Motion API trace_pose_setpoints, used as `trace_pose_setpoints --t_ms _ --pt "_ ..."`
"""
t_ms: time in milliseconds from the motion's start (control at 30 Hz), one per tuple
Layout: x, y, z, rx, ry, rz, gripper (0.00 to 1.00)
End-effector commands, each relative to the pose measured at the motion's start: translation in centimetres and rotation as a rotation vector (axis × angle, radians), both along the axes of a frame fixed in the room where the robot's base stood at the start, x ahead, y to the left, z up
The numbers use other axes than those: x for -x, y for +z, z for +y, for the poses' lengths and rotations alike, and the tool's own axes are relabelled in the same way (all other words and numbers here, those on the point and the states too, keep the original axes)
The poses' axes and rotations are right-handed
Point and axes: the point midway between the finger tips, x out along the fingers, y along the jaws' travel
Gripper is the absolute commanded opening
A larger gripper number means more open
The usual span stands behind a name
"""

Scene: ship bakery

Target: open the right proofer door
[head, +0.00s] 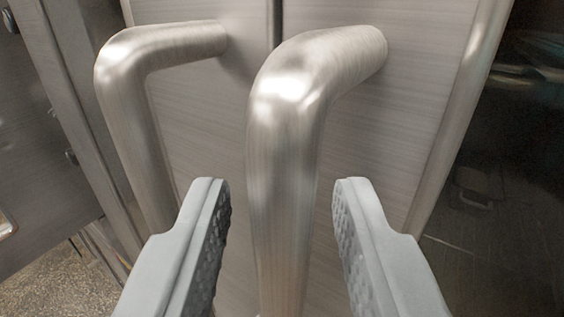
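The right proofer door (415,90) is brushed steel and fills the middle right of the view. Its bent tubular handle (285,150) stands out toward me, with the vertical bar running down the middle. My gripper (280,200) is open, with one grey textured finger on each side of this bar. A gap shows between the bar and each finger. The left door's handle (130,110) stands just to the left, behind my left finger. A dark seam (276,22) runs between the two doors, which look shut. The lower ends of both handles are out of view.
A steel panel with dark fittings (40,150) stands at the far left, with a patch of speckled floor (62,285) below it. A dark glossy surface (510,190) lies to the right, beyond a slanting metal edge (455,115).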

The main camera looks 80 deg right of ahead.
Motion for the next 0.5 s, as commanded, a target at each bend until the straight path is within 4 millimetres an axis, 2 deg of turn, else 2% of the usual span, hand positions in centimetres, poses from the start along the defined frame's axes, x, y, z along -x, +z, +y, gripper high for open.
trace_pose_setpoints --t_ms 367,500 --pt "-0.07 -0.01 -0.53 0.0 0.001 0.0 0.33" --pt "-0.06 -0.01 -0.52 0.0 0.001 0.0 0.07"
